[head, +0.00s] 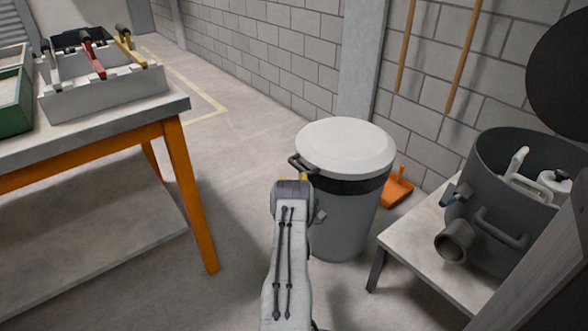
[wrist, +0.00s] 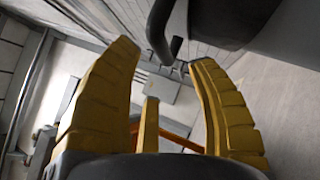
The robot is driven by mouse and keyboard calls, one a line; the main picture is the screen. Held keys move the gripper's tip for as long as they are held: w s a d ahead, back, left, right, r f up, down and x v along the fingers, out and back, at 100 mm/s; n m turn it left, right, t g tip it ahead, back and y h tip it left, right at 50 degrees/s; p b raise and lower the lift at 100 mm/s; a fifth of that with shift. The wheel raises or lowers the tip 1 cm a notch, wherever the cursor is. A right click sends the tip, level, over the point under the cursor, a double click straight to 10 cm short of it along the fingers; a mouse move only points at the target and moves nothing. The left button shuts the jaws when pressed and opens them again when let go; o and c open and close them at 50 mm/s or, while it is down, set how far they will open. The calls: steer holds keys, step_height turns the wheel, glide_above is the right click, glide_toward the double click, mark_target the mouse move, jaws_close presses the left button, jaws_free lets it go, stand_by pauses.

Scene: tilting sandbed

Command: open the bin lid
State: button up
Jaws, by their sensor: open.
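The bin (head: 338,225) is a grey cylinder with a dark band and a pale round lid (head: 345,147), which lies flat and closed on top. A dark handle (head: 299,164) sticks out from the lid's left edge. My gripper (wrist: 165,54) is open, with its yellow fingers spread and nothing held. In the wrist view the dark handle (wrist: 157,30) shows between and beyond the fingertips, with no clear contact. In the head view my arm hides most of the gripper; only a bit of yellow shows just below the handle.
A workbench (head: 180,103) with orange legs stands at the left, bearing a grey tool box (head: 110,95). A low table (head: 425,250) with a large grey tub (head: 490,165) stands close at the right. An orange dustpan (head: 397,188) lies behind the bin. The floor between bench and bin is clear.

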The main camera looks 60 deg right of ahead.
mark_target(296, 167)
steer(key=shift+b+x, duration=2.5)
steer(key=shift+x, duration=0.7)
steer(key=shift+c, duration=0.5)
jaws_close()
